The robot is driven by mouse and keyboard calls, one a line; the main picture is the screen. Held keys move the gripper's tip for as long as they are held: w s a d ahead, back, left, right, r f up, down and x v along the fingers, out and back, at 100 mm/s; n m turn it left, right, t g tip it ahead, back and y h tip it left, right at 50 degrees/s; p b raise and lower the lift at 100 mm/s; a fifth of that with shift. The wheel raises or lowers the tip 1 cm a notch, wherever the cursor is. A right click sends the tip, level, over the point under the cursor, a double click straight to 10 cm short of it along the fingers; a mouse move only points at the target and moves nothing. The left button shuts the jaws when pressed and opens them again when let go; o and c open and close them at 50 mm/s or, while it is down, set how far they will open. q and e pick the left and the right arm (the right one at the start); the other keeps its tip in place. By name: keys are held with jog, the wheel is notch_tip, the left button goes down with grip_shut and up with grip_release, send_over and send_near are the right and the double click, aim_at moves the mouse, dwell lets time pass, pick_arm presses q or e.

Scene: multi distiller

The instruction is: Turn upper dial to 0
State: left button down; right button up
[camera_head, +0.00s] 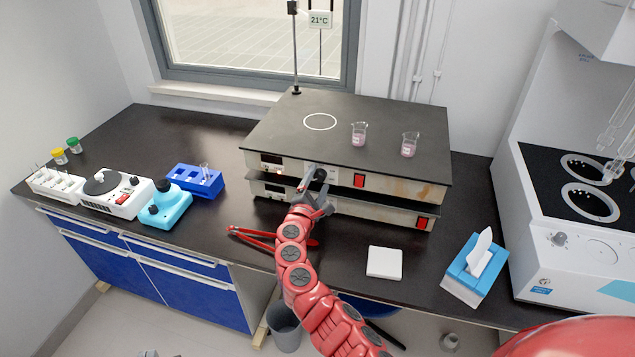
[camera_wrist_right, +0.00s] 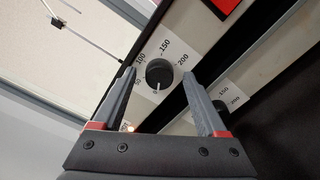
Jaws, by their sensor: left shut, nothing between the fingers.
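The upper dial is a black knob on the upper hotplate's front (camera_head: 400,187), and it shows in the right wrist view (camera_wrist_right: 159,73). Numbers 50 to 200 are printed around it. A pale mark sits at the knob's lower edge; I cannot clearly read the number there. My right gripper (camera_head: 313,192) is open at the dial. In the right wrist view the fingers (camera_wrist_right: 165,98) are apart, with the knob ahead between their tips; contact cannot be told. My left gripper (camera_head: 158,354) is barely in view at the bottom edge, shut and empty, far from the dial.
A lower hotplate (camera_head: 380,214) sits beneath, its dial (camera_wrist_right: 222,105) close to one right fingertip. Two beakers (camera_head: 359,134) (camera_head: 409,144) stand on the upper plate. Red tongs (camera_head: 255,236), a white pad (camera_head: 384,262) and a tissue box (camera_head: 472,270) lie in front. A blue rack (camera_head: 194,180) is left.

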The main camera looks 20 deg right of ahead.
jog(key=b+v, duration=0.2)
jog(key=v, duration=1.5)
jog(key=shift+a+b, duration=0.2)
jog(key=shift+b, duration=0.2)
jog(key=shift+s, duration=0.15)
